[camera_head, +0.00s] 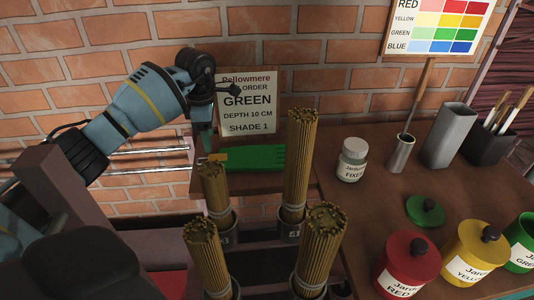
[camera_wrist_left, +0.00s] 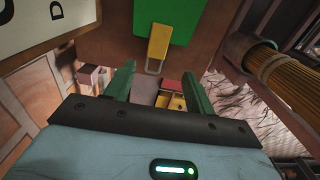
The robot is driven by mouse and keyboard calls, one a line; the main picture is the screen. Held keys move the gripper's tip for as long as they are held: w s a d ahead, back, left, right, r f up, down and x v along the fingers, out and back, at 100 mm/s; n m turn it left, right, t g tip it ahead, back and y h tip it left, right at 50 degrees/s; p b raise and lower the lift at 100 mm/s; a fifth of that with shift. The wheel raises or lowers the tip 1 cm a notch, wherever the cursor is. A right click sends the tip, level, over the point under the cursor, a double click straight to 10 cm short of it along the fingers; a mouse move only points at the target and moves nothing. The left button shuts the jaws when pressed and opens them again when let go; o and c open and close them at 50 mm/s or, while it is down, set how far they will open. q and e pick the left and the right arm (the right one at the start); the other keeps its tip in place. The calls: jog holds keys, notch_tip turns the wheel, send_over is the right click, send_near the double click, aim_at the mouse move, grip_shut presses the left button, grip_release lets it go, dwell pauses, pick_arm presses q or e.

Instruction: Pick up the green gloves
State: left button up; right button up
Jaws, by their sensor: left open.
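The green gloves (camera_head: 258,157) lie flat on the wooden surface below the order sign, with a yellow part (camera_head: 217,156) at their left end. In the left wrist view the green gloves (camera_wrist_left: 172,18) show at the top, cut off by the frame edge, with the yellow piece and a small loop hanging toward me. My left gripper (camera_head: 206,142) is above and close to the yellow end in the head view. In the left wrist view the gripper (camera_wrist_left: 158,84) is open, its two green fingers apart with nothing between them. My right gripper is not in view.
Several bundles of incense sticks (camera_head: 300,165) stand upright in holders in front of the gloves. A white-lidded jar (camera_head: 351,160) stands to the right. The order sign (camera_head: 248,103) stands behind, against the brick wall. Red (camera_head: 408,265) and yellow (camera_head: 474,252) jars stand at front right.

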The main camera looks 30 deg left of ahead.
aim_at(211, 157)
pick_arm(q)
notch_tip(211, 157, down, 2)
jog(key=shift+s+f, duration=0.1)
jog(key=shift+f, duration=0.05)
jog(key=shift+w+a+f, duration=0.15)
jog(key=shift+f, duration=1.25)
jog(key=shift+w+a+f, duration=0.1)
jog(key=shift+a+f, duration=0.05)
jog(key=shift+f, duration=1.2)
jog(key=c, duration=1.1)
